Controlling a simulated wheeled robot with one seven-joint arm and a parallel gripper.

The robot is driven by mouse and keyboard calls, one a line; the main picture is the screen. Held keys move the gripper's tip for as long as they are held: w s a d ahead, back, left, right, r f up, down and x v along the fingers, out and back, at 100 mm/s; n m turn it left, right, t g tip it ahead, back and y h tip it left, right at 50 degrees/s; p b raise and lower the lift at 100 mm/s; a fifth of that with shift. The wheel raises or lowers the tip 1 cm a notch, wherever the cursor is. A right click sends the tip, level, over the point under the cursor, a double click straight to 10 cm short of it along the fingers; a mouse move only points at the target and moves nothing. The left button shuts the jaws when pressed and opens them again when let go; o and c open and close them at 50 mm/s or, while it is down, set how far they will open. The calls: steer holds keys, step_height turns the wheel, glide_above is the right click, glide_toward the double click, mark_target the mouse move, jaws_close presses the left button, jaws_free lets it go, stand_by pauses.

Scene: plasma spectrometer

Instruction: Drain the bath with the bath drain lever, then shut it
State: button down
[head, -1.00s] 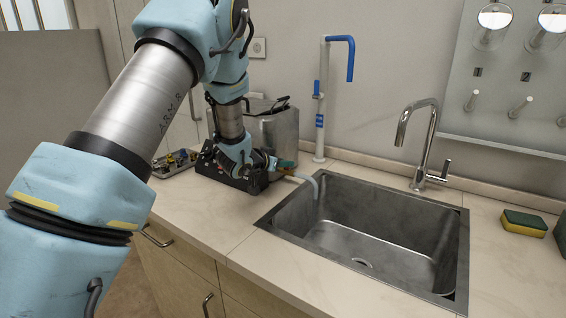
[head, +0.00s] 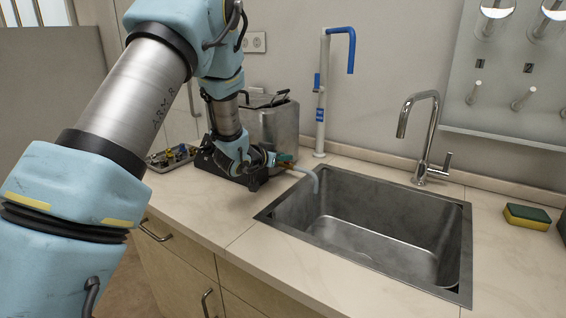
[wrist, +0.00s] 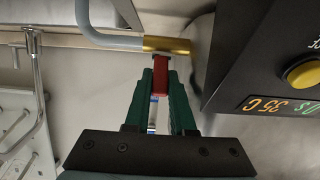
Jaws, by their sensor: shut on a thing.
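The bath is a metal tank (head: 270,125) on a black base, left of the sink. Its black control panel (wrist: 270,70) shows 35 C and a yellow knob in the wrist view. The red drain lever (wrist: 160,72) sticks out from a brass valve (wrist: 166,45) on the bath's side. A grey drain hose (wrist: 110,38) runs from the valve; in the head view its bent end (head: 314,180) hangs over the sink's left edge. My gripper (wrist: 160,80), with green fingers, is shut around the red lever. The lever is too small to make out in the head view. Water flow is not visible.
The steel sink (head: 375,215) has a chrome tap (head: 430,140) behind it. A tray of small parts (head: 172,157) is at left. A sponge (head: 527,217) lies at right.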

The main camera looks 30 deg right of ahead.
steer(key=shift+s+a+f+t+h+b, duration=0.15)
steer(key=shift+f+t+h+b, duration=0.45)
steer(key=shift+b, duration=1.8)
steer(key=shift+r+b, duration=0.1)
steer(key=shift+b, duration=0.25)
steer(key=shift+a+r+h+b, duration=0.1)
steer(key=shift+r+h+b, duration=0.1)
steer(key=shift+h+b, duration=0.15)
steer(key=c, duration=1)
jaws_free()
steer(key=shift+c, duration=0.2)
steer(key=b+v, duration=0.2)
steer(key=v, duration=0.9)
